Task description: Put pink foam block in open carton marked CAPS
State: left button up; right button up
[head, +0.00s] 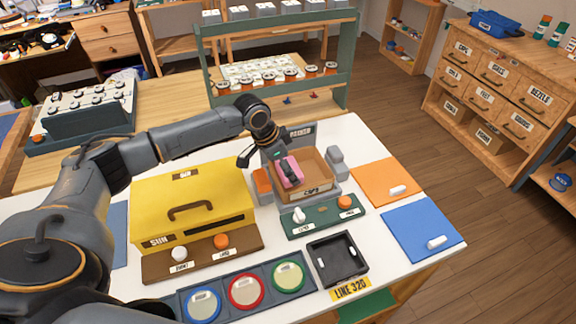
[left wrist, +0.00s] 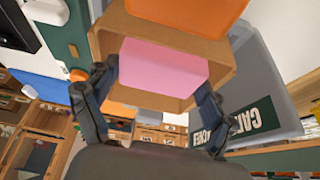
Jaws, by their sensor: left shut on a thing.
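The pink foam block (head: 291,172) is held by my left gripper (head: 284,160) at the open brown carton (head: 318,188), over or within its left part. The carton's front label appears to read CAPS. In the left wrist view the pink block (left wrist: 165,70) lies between the two fingers of the gripper (left wrist: 155,88), with the carton's walls (left wrist: 215,50) around it. I cannot tell whether the block touches the carton's bottom. My right gripper is not in view.
The carton sits in a grey holder (head: 300,133) behind a green panel with switches (head: 322,222). A yellow box (head: 192,195) with a handle stands left. A black tray (head: 337,262) is in front. Orange (head: 375,180) and blue (head: 420,225) mats lie right.

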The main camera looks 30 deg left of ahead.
pick_arm(q)
jog(key=shift+f, duration=0.15)
jog(key=shift+f, duration=0.4)
jog(key=o, duration=1)
jog(key=shift+r, duration=0.1)
jog(key=shift+r, duration=0.35)
jog(key=b+v, duration=0.1)
jog(key=v, duration=1.1)
jog(key=shift+a+r, duration=0.1)
jog(key=shift+r, duration=0.1)
jog(key=shift+f, duration=0.15)
